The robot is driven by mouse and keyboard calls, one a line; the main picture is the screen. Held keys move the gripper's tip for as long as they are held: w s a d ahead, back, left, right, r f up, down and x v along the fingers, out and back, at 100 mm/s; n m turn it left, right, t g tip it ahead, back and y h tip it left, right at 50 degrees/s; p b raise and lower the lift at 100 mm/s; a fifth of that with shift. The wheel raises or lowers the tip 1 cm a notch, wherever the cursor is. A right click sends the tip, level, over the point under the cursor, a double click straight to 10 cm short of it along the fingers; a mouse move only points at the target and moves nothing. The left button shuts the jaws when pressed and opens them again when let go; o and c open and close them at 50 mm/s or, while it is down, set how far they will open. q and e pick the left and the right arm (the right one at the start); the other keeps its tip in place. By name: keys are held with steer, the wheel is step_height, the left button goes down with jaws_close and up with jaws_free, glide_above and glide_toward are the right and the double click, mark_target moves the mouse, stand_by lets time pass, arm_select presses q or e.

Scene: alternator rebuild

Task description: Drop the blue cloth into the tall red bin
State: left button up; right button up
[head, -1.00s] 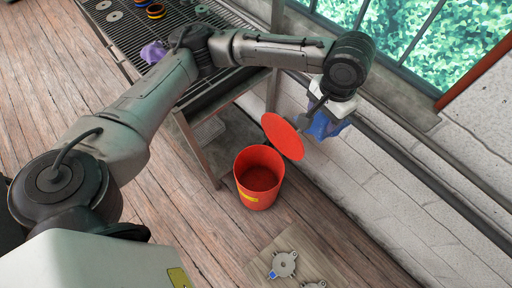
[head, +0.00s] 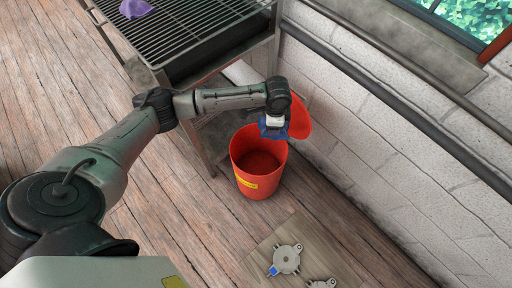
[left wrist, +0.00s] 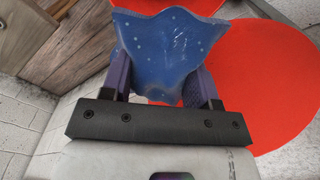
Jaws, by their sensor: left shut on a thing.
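The tall red bin (head: 258,178) stands upright on the wooden floor in the head view, its round red lid (head: 300,116) tipped up at the back. Its open mouth faces up and the inside looks empty. My left gripper (head: 272,131) is above the bin's back rim, in front of the lid. It is shut on the blue cloth (head: 268,133), which also shows in the left wrist view (left wrist: 165,50), spotted with white and hanging between the two fingers. The red lid fills the right of that view (left wrist: 270,85). My right gripper is not in view.
A slatted metal bench (head: 215,40) with a purple cloth (head: 135,8) stands behind the bin. A white brick wall (head: 390,130) with a dark pipe runs along the right. A board (head: 310,250) with grey metal parts (head: 286,259) lies on the floor in front.

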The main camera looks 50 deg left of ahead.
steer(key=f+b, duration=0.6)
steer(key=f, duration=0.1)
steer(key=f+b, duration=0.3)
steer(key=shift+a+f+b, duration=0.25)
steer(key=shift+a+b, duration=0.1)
steer(key=shift+b, duration=0.05)
arm_select(q)
steer(key=s+a+f+m, duration=0.1)
steer(key=a+f, duration=0.2)
steer(key=f, duration=1)
steer(key=shift+s+a+f+m, duration=0.15)
steer(key=shift+a+f+m, duration=0.1)
steer(key=shift+a+m, duration=0.15)
steer(key=o, duration=0.9)
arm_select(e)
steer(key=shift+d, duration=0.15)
arm_select(q)
steer(key=shift+r+p, duration=3.95)
steer(key=shift+r, duration=2.95)
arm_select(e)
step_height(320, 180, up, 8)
